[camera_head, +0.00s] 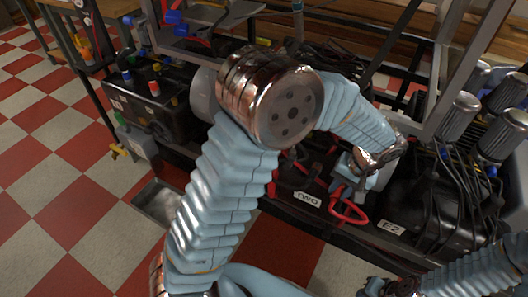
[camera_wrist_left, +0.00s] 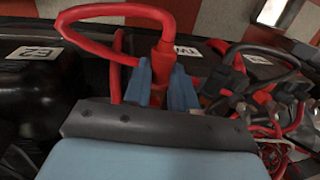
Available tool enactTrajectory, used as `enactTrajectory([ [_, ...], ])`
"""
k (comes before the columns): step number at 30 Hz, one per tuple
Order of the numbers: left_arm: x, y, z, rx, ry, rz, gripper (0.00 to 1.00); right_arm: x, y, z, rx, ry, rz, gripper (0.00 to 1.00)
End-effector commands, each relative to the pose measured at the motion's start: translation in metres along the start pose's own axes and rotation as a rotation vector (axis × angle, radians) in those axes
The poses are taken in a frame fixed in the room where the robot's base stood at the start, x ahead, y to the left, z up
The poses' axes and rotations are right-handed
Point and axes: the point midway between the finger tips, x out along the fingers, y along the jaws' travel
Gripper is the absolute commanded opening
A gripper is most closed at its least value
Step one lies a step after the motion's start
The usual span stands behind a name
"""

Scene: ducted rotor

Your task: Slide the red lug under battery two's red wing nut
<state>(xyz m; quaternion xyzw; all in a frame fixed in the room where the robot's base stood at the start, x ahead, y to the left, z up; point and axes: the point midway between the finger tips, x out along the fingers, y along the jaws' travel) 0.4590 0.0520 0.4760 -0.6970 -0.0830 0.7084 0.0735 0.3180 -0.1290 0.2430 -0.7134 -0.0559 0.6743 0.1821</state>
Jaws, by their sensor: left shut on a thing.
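My left gripper (camera_head: 350,183) reaches down over the front edge of the black battery shelf, right of the "TWO" label (camera_head: 307,198). In the left wrist view its blue fingers (camera_wrist_left: 161,90) are shut around the red lug's sleeve (camera_wrist_left: 163,58), with a red cable (camera_wrist_left: 110,12) looping up and left from it. The cable loop (camera_head: 348,212) also shows below the gripper in the head view. The lug's tip is hidden between the fingers. The red wing nut cannot be made out. My right gripper (camera_head: 380,288) is at the bottom edge, too dark and cropped to read.
Black and red cables (camera_wrist_left: 265,80) crowd beside the gripper. Grey frame posts (camera_head: 455,65) rise behind. A metal tray (camera_head: 158,203) is low at left.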

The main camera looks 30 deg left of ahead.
Motion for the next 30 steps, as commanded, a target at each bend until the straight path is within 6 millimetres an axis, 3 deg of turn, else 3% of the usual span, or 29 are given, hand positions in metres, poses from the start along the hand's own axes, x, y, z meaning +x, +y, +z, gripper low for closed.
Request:
enactTrajectory([
  [22,-0.001,0.0,-0.019,-0.001,0.0,0.0,0.0,-0.006,-0.002,0.0,0.0,0.0,0.0,0.0],
  [23,0.0,0.0,-0.019,-0.001,0.0,0.0,0.27,-0.006,-0.002,0.0,0.0,0.0,0.0,0.0],
  [28,0.0,0.0,-0.019,0.0,0.0,0.0,0.53,-0.005,-0.002,0.0,0.0,0.0,0.0,0.0],
  [30,0.0,0.0,-0.019,0.0,0.0,0.0,0.55,-0.005,-0.002,0.0,0.0,0.0,0.0,0.0],
])
